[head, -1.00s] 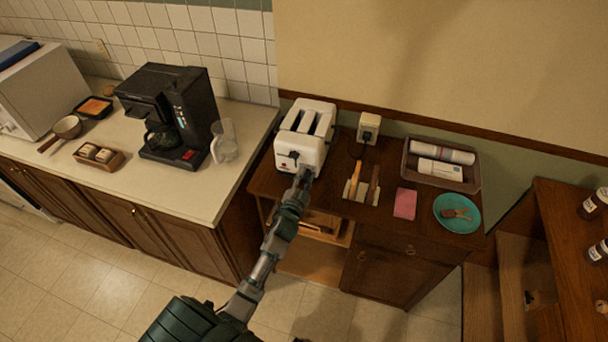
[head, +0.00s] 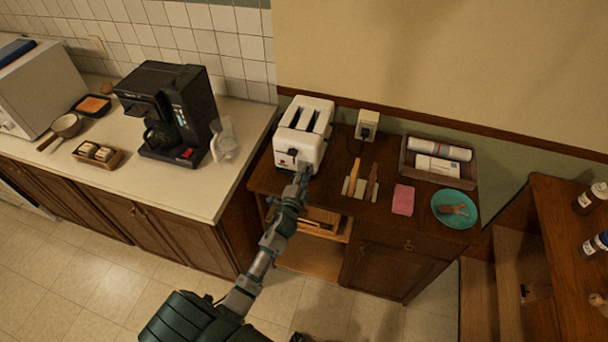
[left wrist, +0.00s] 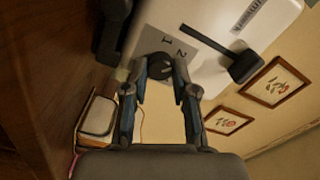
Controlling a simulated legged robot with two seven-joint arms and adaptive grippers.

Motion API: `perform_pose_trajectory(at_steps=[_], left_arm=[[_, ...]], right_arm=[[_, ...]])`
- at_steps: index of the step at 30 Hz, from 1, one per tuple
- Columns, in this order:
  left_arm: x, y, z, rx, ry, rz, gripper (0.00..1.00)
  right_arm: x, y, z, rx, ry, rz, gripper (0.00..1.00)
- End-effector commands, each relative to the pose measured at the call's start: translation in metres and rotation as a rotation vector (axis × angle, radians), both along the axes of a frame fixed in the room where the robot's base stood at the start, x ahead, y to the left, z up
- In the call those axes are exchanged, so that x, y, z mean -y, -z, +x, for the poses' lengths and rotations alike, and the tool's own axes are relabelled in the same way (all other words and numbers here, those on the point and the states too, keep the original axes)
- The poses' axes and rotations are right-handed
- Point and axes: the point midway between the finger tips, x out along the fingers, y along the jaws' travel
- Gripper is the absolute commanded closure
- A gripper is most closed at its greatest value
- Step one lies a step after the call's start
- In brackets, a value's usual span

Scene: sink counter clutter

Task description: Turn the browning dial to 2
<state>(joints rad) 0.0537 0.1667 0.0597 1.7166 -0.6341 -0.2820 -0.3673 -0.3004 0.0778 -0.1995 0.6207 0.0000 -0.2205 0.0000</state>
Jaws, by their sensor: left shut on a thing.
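The white toaster (head: 312,149) stands on the dark wooden cabinet, its two slots facing up. My left gripper (head: 304,171) is at the lower right of its front face. In the left wrist view, the toaster (left wrist: 211,67) shows a round dark browning dial (left wrist: 160,66) on a grey plate with the figures 1 and 2 beside it. The fingers of my left gripper (left wrist: 161,82) are shut on the dial, one on each side. They partly cover the dial, and I cannot tell its exact setting. A black lever (left wrist: 245,66) sticks out nearby.
A coffee maker (head: 185,110) and glass jug (head: 224,143) stand on the left counter.

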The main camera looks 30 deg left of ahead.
Motion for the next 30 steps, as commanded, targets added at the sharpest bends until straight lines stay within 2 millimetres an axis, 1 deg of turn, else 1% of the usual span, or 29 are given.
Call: perform_pose_trajectory(at_steps=[1, 4, 5, 6, 7, 8, 16, 20, 23, 30], left_arm=[[-0.001, 0.003, -0.001, -0.006, -0.002, -0.001, 1.00], [-0.001, 0.003, -0.001, -0.006, -0.002, -0.001, 1.00], [-0.001, 0.003, -0.001, -0.006, -0.002, -0.001, 0.68], [-0.001, 0.003, -0.001, -0.006, -0.002, -0.001, 0.58], [-0.001, 0.003, -0.001, -0.006, -0.002, -0.001, 0.51], [-0.001, 0.003, -0.001, -0.006, -0.002, -0.001, 0.47], [0.000, 0.001, -0.001, -0.002, 0.000, -0.001, 0.47], [0.002, 0.002, -0.009, -0.003, 0.000, -0.002, 0.47], [0.006, 0.002, -0.026, -0.004, 0.001, -0.002, 0.47], [0.019, 0.004, -0.079, -0.006, 0.000, -0.004, 0.47]], right_arm=[[0.001, 0.000, 0.000, 0.000, 0.000, -0.001, 0.60], [0.001, 0.000, 0.000, 0.000, -0.001, -0.002, 0.60], [0.002, 0.000, 0.000, 0.000, -0.001, -0.002, 0.60], [0.002, 0.000, 0.000, 0.000, -0.002, -0.002, 0.60], [0.003, 0.000, 0.000, 0.001, -0.002, -0.003, 0.60], [0.003, 0.000, 0.000, 0.001, -0.002, -0.003, 0.60], [0.004, 0.000, 0.000, 0.000, -0.003, -0.004, 0.60], [0.003, 0.000, 0.000, 0.001, -0.003, -0.003, 0.60], [0.003, 0.000, 0.000, 0.001, -0.002, -0.003, 0.60], [0.002, 0.000, 0.000, 0.000, -0.001, -0.002, 0.60]])
